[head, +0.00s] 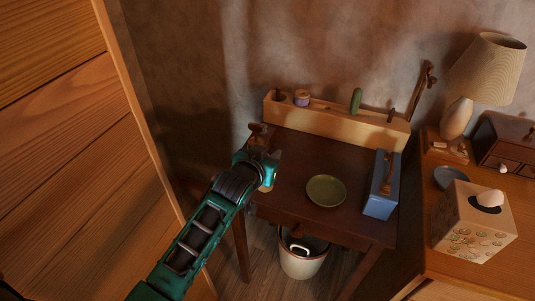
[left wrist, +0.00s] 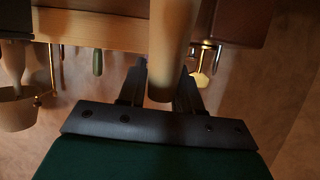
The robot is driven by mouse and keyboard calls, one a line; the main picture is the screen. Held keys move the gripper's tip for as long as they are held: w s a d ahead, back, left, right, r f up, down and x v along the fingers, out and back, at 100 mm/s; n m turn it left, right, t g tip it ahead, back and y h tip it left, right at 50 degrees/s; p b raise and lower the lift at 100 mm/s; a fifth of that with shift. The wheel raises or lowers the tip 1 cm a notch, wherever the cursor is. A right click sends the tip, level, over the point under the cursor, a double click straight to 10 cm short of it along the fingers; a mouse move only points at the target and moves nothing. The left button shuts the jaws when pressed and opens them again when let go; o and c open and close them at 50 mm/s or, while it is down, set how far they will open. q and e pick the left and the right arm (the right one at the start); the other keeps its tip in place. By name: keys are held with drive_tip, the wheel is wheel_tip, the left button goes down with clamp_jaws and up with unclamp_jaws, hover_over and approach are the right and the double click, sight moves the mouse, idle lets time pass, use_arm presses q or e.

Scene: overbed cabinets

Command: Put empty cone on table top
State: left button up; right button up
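A beige, tapered cone (left wrist: 171,45) stands between the two fingers of my left gripper (left wrist: 162,85) in the left wrist view. Both fingers appear to press on its sides, so the gripper looks shut on it. In the head view, my left gripper (head: 268,163) is at the left side of the dark wooden table top (head: 300,167). A small beige part of the cone (head: 266,187) shows below the gripper; the rest is hidden by it. Whether the cone touches the table top is not clear. My right gripper is not in view.
A green plate (head: 326,191) and a blue box (head: 381,187) occupy the table's middle and right. A wooden rack (head: 335,115) runs along the back. A brown object (head: 260,134) is behind my gripper. A white bucket (head: 302,262) stands below.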

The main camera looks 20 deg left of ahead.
use_arm(q)
drive_tip(key=o, duration=0.4)
drive_tip(key=shift+r, duration=0.15)
drive_tip(key=p+v, duration=0.2)
drive_tip(key=v, duration=0.9)
drive_tip(key=s+f+m+g+h, duration=0.1)
drive_tip(key=s+f+g, duration=0.1)
drive_tip(key=s+f, duration=1.1)
drive_tip(key=shift+s+d+f+m+g+h, duration=0.25)
drive_tip(key=shift+d+f+m+g+h, duration=0.2)
drive_tip(key=shift+f, duration=0.25)
